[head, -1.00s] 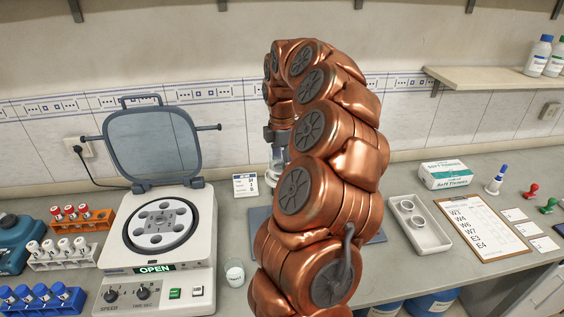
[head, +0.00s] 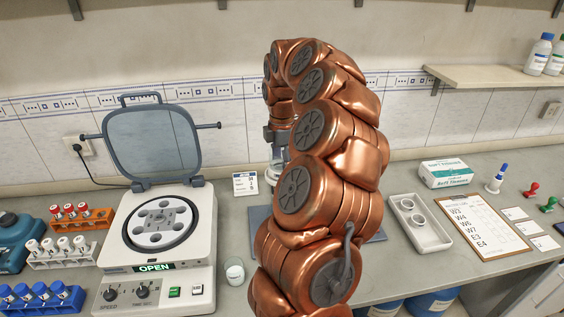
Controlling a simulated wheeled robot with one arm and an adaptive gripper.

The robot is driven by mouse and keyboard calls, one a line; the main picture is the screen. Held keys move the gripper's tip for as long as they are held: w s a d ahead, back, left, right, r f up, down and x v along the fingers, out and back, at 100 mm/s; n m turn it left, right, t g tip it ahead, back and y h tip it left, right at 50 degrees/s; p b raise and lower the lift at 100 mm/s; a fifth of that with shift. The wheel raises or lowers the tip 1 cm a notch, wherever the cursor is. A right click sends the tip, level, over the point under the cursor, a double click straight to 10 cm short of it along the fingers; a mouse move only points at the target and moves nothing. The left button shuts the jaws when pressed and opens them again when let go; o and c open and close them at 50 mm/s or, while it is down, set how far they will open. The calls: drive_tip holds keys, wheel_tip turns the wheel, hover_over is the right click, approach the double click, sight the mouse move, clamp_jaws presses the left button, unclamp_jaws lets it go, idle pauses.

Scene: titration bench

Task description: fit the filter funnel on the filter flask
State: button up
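My copper arm fills the middle of the head view and hides most of the area behind it. The end of my arm, with my gripper (head: 275,138), shows only as a grey sliver at the arm's left edge. Its fingers are too small and hidden to read. Clear glassware (head: 274,172) shows just below it, above the back of a dark mat (head: 260,214). I cannot tell whether this is the filter funnel, the filter flask or both, nor whether the gripper touches it.
An open centrifuge (head: 160,235) stands left, with tube racks (head: 80,220) beyond it. A small beaker (head: 235,272) stands between it and my arm. A small card (head: 245,184) stands behind.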

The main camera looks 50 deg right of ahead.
drive_tip(key=shift+f, duration=0.15)
drive_tip(key=o, duration=1.2)
drive_tip(key=shift+o, duration=0.2)
drive_tip(key=shift+r+p, duration=0.85)
drive_tip(key=shift+r, duration=2.65)
